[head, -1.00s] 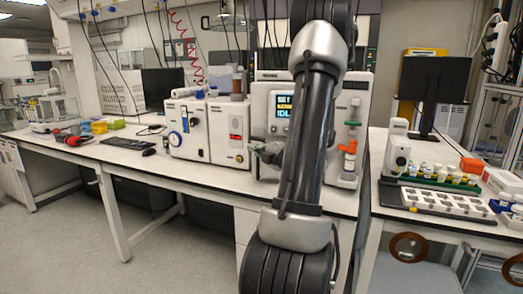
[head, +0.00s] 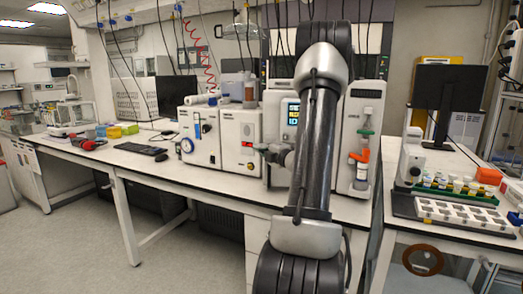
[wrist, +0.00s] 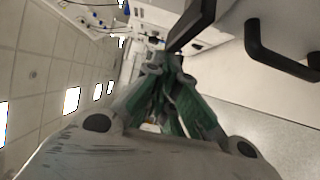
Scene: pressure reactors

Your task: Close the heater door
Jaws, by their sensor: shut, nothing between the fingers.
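In the head view, white bench units stand side by side. The unit with a lit screen (head: 293,112) is partly hidden by my arm. I cannot tell for certain which front is the heater door or how far it stands open. My gripper (head: 262,148) is in front of these units, beside the red-display one. In the wrist view, my gripper (wrist: 168,65) is shut and empty. A dark bar (wrist: 192,27) is close beside its fingertips; contact is unclear. A dark handle (wrist: 280,55) is on a pale surface at right.
At right stand a monitor (head: 450,88), a vial rack (head: 455,188) and a white-celled tray (head: 455,214). Floor is open at the lower left.

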